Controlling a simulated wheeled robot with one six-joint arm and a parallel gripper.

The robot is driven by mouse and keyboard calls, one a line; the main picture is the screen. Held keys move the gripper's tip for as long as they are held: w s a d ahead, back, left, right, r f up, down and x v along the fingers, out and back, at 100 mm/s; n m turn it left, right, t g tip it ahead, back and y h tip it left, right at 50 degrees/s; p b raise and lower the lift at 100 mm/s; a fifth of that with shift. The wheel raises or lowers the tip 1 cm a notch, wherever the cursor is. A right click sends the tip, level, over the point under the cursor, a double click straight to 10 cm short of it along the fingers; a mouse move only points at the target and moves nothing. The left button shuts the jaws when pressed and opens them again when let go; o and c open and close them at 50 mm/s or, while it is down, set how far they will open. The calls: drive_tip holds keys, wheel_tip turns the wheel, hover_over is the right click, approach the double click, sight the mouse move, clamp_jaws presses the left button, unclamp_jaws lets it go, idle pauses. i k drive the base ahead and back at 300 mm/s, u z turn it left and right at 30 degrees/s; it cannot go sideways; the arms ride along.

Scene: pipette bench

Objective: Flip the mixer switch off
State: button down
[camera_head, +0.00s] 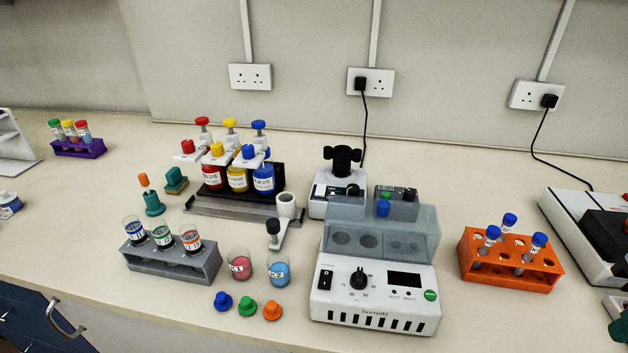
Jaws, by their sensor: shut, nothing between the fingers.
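The mixer (325,208) is a small white unit with a black cup-shaped head (343,157), standing at the back centre of the bench behind the grey-lidded heating block. Its front has a small dark switch area with a green patch (330,190) and a black knob (352,189). The switch is too small to tell its position clearly. The lower front of the mixer is partly hidden by the block's lid. My gripper is not in view.
The heating block (330,306) stands close in front, with its own black rocker switch (325,280) and dial (359,279). A dye bottle stand (205,202) is left, an orange tube rack (490,277) right. A black cable (364,130) hangs behind the mixer.

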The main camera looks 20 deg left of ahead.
sight(321, 191)
drive_tip(key=k, duration=0.45)
drive_tip(key=u, duration=0.85)
drive_tip(key=i, duration=0.45)
drive_tip(key=z, duration=0.05)
